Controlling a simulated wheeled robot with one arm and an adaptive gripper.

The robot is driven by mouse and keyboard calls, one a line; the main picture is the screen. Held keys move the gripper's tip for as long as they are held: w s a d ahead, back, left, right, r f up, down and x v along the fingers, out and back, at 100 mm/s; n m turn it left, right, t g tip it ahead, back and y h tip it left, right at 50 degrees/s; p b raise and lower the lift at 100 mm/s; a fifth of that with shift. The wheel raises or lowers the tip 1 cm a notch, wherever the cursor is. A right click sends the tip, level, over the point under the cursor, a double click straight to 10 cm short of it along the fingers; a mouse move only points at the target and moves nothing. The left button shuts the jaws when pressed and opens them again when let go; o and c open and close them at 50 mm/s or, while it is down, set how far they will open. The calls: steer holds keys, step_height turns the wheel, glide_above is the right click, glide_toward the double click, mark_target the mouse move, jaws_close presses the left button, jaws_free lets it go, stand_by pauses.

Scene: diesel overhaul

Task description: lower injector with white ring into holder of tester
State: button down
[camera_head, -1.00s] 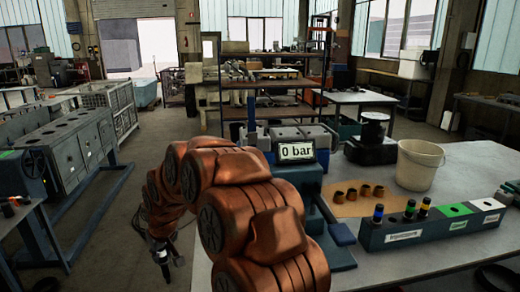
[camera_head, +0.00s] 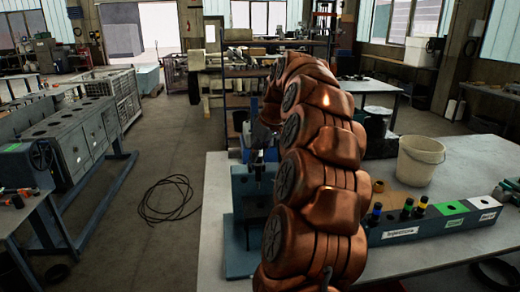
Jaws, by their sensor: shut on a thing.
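The tester (camera_head: 240,245) is the blue-grey stand at the near left edge of the worktable. Its upper part is partly covered by my copper-coloured arm, and its pressure display is hidden. My arm arches up and over, and its end comes down at the tester. My gripper (camera_head: 258,165) is small and dark there, in front of the tester's upper part, and shut. The injector in it is too small and dark to make out, and its white ring cannot be told. The holder is not clear, so I cannot tell whether the injector touches it.
An injector rack (camera_head: 400,234) with several colour-ringed injectors stands to the right of my arm. A white bucket (camera_head: 418,162) and a brown mat (camera_head: 400,198) are behind it. A black cable (camera_head: 170,198) lies coiled on the floor at left.

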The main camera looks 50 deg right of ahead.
mark_target(263, 164)
steer(key=shift+s+d, duration=0.15)
steer(key=shift+s, duration=0.1)
steer(key=shift+f+b, duration=0.35)
steer(key=shift+f, duration=1.45)
steer(key=shift+f+b, duration=0.75)
steer(key=shift+f, duration=0.25)
steer(key=shift+b, duration=0.6)
steer(key=shift+f, duration=0.1)
